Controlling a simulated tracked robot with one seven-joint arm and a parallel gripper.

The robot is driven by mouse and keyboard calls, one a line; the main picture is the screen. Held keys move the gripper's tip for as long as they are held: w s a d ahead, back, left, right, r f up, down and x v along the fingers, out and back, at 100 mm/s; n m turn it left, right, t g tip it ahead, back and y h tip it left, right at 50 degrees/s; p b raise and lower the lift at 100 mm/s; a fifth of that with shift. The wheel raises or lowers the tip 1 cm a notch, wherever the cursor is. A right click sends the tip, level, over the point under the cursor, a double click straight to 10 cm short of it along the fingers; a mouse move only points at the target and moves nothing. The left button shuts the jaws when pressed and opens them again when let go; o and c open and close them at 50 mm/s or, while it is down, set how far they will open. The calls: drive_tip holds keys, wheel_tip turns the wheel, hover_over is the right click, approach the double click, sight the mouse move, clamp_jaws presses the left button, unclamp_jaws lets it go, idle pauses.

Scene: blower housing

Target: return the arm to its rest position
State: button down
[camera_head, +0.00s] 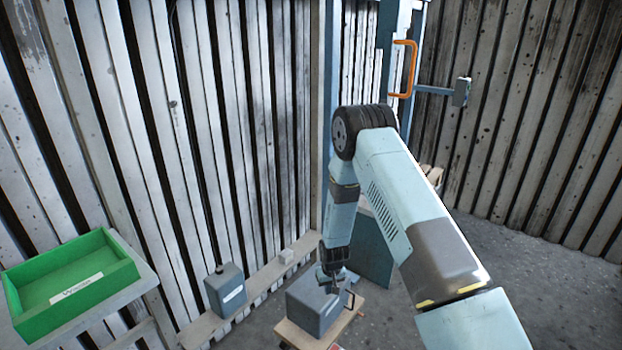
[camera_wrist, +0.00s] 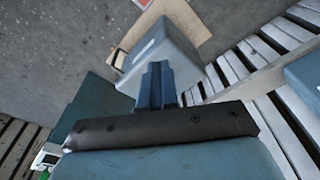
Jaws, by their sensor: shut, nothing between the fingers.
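My arm reaches forward and bends down in the head view. My gripper (camera_head: 332,284) is low, right at the top of a grey box with a handle (camera_head: 316,307). In the wrist view my gripper (camera_wrist: 157,75) is shut and empty, with the grey box (camera_wrist: 160,55) just beyond its fingertips. Whether the fingers touch the box I cannot tell. The box stands on a small wooden stand (camera_head: 290,332).
A second grey container (camera_head: 226,290) stands on a low plank ledge along the slatted wall. A green bin (camera_head: 70,283) sits on a table at left. A blue frame with an orange handle (camera_head: 403,68) rises behind my arm. Grey floor (camera_head: 490,260) at right is clear.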

drive_tip(key=w+d+r+t, duration=0.1)
drive_tip(key=d+r, duration=0.1)
drive_tip(key=r, duration=0.9)
drive_tip(key=w+d+r, duration=0.1)
drive_tip(key=d+r, duration=0.1)
drive_tip(key=r, duration=1)
drive_tip(key=s+d+r+m+t, duration=0.1)
drive_tip(key=s+d+r, duration=0.15)
drive_tip(key=r, duration=0.65)
drive_tip(key=s+d+r, duration=0.2)
drive_tip(key=s+r, duration=0.2)
drive_tip(key=r, duration=0.5)
drive_tip(key=s+d+r+m+t, duration=0.1)
drive_tip(key=s+d+r, duration=0.4)
drive_tip(key=s+r, duration=0.85)
drive_tip(key=s+d+r, duration=0.1)
drive_tip(key=s+r, duration=0.1)
drive_tip(key=s, duration=0.6)
drive_tip(key=s+d+r+m+t, duration=0.1)
drive_tip(key=s+d+r, duration=0.1)
drive_tip(key=s, duration=0.7)
drive_tip(key=shift+d+r, duration=0.3)
drive_tip(key=shift+r, duration=0.25)
